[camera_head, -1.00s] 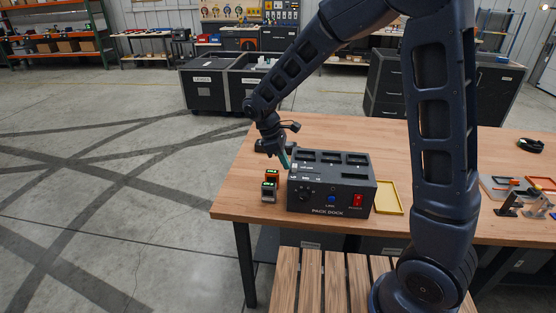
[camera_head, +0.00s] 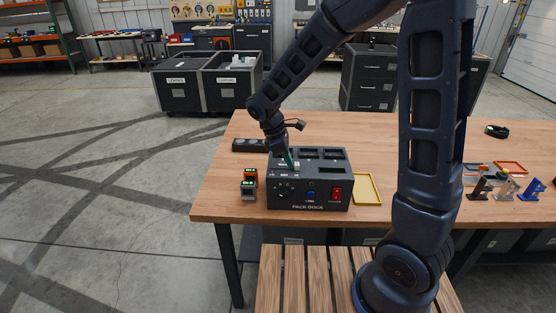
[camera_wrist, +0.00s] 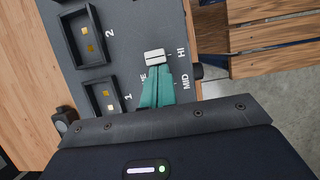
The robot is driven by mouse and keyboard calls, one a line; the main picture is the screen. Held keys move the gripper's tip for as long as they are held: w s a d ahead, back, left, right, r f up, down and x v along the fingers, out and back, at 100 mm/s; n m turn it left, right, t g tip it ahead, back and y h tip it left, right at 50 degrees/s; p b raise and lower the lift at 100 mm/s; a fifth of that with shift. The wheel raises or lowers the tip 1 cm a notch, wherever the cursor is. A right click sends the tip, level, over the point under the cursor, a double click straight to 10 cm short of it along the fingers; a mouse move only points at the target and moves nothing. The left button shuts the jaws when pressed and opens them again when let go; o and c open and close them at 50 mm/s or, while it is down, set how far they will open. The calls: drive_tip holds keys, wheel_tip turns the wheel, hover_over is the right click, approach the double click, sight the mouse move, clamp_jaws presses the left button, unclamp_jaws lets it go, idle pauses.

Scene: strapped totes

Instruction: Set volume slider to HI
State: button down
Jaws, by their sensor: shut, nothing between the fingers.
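The dark grey pack dock (camera_head: 308,196) stands on the wooden table. Its volume slider has a small white knob (camera_wrist: 155,57), which lies level with the HI label (camera_wrist: 182,51) in the wrist view. The MID label (camera_wrist: 186,82) is nearer my gripper. My gripper (camera_wrist: 157,80) is shut and empty; its green fingertips sit right behind the knob, on the MID side, seemingly against it. They cover part of the slider track and part of a third label. In the head view my gripper (camera_head: 289,160) comes down onto the dock's top from behind.
Bays 1 (camera_wrist: 102,98) and 2 (camera_wrist: 86,39) are empty sockets beside the slider. Battery packs with green displays (camera_head: 249,188) stand left of the dock. A yellow tray (camera_head: 367,189) is at its right. The dock's front has a red switch (camera_head: 336,194).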

idle(0.4)
drive_tip(key=a, duration=0.4)
drive_tip(key=shift+a+r, duration=0.15)
drive_tip(key=v, duration=0.9)
drive_tip(key=shift+r, duration=0.35)
drive_tip(key=d+r+m+y, duration=0.1)
drive_tip(key=d+r+m, duration=0.25)
drive_tip(key=d, duration=0.65)
drive_tip(key=d+r+m+y, duration=0.2)
drive_tip(key=d+r+m, duration=0.15)
drive_tip(key=d, duration=0.55)
drive_tip(key=s+d+m+t, duration=0.2)
drive_tip(key=s+d+m, duration=0.3)
drive_tip(key=d, duration=0.3)
drive_tip(key=s+d+m+t+y, duration=0.1)
drive_tip(key=s+d+m+t, duration=0.1)
drive_tip(key=s+d+m, duration=0.3)
drive_tip(key=d+r+m, duration=0.1)
drive_tip(key=d, duration=0.3)
drive_tip(key=shift+s+t, duration=0.25)
drive_tip(key=shift+t, duration=0.05)
